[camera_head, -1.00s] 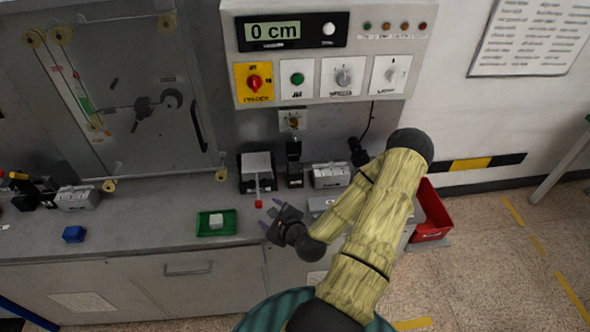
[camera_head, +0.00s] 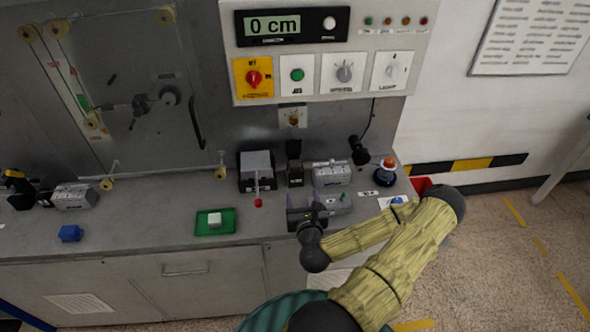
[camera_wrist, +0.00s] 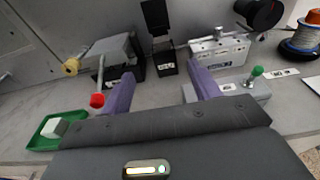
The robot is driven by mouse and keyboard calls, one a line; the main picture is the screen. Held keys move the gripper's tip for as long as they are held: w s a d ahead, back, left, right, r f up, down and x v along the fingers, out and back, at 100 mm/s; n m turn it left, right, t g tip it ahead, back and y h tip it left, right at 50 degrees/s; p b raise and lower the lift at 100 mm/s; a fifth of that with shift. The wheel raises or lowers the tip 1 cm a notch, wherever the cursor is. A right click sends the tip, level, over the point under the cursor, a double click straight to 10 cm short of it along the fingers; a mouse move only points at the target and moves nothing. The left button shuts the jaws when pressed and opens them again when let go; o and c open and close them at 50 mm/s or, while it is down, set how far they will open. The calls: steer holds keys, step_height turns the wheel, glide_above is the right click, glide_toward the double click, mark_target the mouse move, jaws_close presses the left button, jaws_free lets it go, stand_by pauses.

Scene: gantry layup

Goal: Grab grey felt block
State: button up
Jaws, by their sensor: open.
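A small pale grey block (camera_head: 214,219), which looks like the felt block, sits in a shallow green tray (camera_head: 229,230) on the grey bench. In the wrist view the block (camera_wrist: 54,128) and the green tray (camera_wrist: 42,144) are at the lower left, outside my fingers. My gripper (camera_head: 308,211) is to the right of the tray, pointing at the back of the bench. In the wrist view its two purple fingers (camera_wrist: 161,78) are apart with nothing between them.
A lever with a red knob (camera_head: 258,203) stands between the tray and my gripper. Behind are a black device (camera_head: 295,174) and a grey metal unit (camera_head: 332,174). A wire spool (camera_head: 388,169) is at the right, a blue block (camera_head: 71,233) at the left.

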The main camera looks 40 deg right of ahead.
steer(key=w+b, duration=0.1)
steer(key=b, duration=0.1)
steer(key=p, duration=0.1)
glide_toward(295, 163)
steer(key=w, duration=0.1)
steer(key=shift+w+d, duration=0.55)
steer(key=shift+f+p+x, duration=0.15)
steer(key=shift+p+x, duration=0.55)
steer(key=shift+x, duration=0.6)
steer(key=shift+f+p+x, duration=0.1)
steer(key=shift+p+x, duration=0.6)
steer(key=shift+x, duration=0.6)
steer(key=shift+s, duration=0.1)
steer(key=c, duration=1.1)
steer(key=shift+o, duration=0.2)
steer(key=shift+d+r, duration=0.1)
